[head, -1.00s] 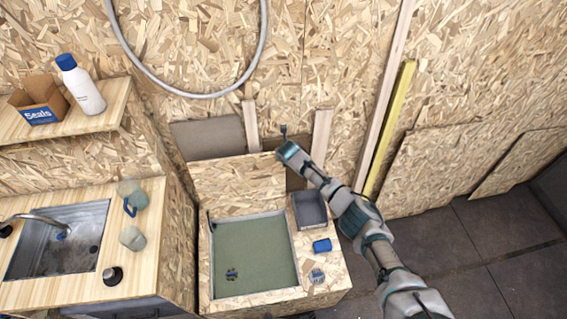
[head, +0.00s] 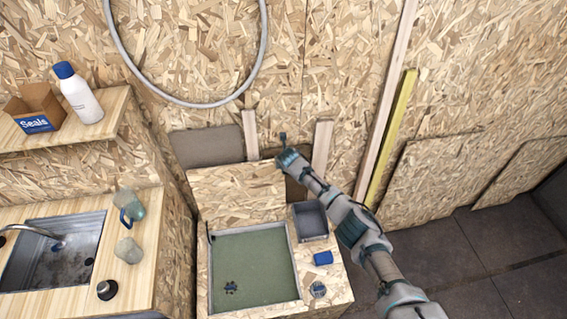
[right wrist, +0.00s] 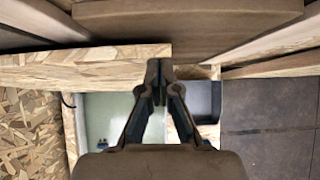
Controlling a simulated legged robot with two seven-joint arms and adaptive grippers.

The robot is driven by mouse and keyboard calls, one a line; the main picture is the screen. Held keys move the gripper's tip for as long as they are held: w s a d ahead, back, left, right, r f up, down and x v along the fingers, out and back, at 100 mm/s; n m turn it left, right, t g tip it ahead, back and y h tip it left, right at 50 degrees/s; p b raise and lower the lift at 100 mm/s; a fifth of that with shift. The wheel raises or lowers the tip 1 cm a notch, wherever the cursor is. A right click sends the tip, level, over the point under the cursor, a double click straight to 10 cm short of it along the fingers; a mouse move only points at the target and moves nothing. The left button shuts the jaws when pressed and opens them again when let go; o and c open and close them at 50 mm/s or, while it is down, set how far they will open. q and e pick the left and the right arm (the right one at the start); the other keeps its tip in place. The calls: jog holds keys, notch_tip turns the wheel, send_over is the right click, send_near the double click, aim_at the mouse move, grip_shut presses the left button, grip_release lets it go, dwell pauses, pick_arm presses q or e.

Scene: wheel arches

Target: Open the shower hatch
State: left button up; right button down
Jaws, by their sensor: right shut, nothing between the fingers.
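The shower hatch (head: 240,195) is an OSB panel that stands raised, roughly upright, along the back edge of the green shower tray (head: 253,268). The tray is uncovered. My right gripper (head: 283,138) is at the hatch's upper right corner, by the wall; the head view does not show clearly whether they touch. In the right wrist view my right gripper (right wrist: 159,68) is shut and empty, its fingertips over the hatch's pale top edge (right wrist: 95,54). The tray (right wrist: 110,115) shows beyond it. My left gripper is out of view.
A grey bin (head: 311,221), a blue block (head: 323,258) and a small round item (head: 318,289) sit right of the tray. A sink counter (head: 140,270) and a shelf (head: 100,130) stand at left. Upright wooden battens (head: 322,145) are close beside my right gripper.

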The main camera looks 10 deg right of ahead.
jog(key=v, duration=1.1)
jog(key=shift+s+r, duration=0.25)
jog(key=shift+s, duration=0.05)
